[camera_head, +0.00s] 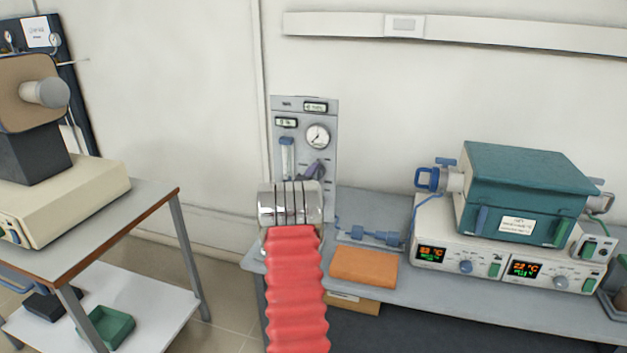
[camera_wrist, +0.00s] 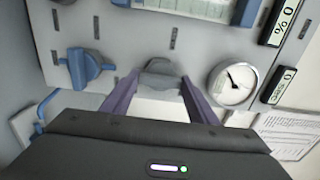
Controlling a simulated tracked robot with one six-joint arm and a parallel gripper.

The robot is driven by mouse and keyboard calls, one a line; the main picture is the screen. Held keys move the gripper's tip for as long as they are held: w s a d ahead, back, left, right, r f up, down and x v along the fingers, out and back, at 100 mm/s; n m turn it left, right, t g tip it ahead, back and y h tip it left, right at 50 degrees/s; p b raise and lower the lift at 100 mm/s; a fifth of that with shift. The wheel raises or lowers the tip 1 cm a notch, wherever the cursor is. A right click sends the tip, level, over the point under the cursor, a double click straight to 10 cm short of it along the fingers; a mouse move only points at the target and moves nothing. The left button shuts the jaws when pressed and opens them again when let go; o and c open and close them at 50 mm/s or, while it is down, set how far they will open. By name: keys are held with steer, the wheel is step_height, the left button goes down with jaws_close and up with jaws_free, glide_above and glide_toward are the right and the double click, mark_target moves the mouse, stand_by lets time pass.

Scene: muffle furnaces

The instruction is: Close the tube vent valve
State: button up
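The grey gas panel (camera_head: 304,112) stands at the back of the bench in the head view. In the wrist view its face (camera_wrist: 215,45) fills the upper part. My gripper (camera_wrist: 160,80) has its purple fingers apart, one on each side of a grey knob (camera_wrist: 162,66). I cannot tell whether the fingers touch the knob. A blue valve handle (camera_wrist: 82,68) sits to the left of the fingers, clear of them. No readable label tells which is the tube vent valve.
A round gauge (camera_wrist: 234,84) is close to the right finger. The bench holds a blue fitting (camera_head: 370,237), an orange block (camera_head: 364,266) and a teal furnace (camera_head: 525,190) to the right. Another table (camera_head: 150,207) stands at the left, with open floor between.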

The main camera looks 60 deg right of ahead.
steer(key=shift+f, duration=0.1)
steer(key=c, duration=0.4)
steer(key=shift+a, duration=0.15)
steer(key=shift+c, duration=0.4)
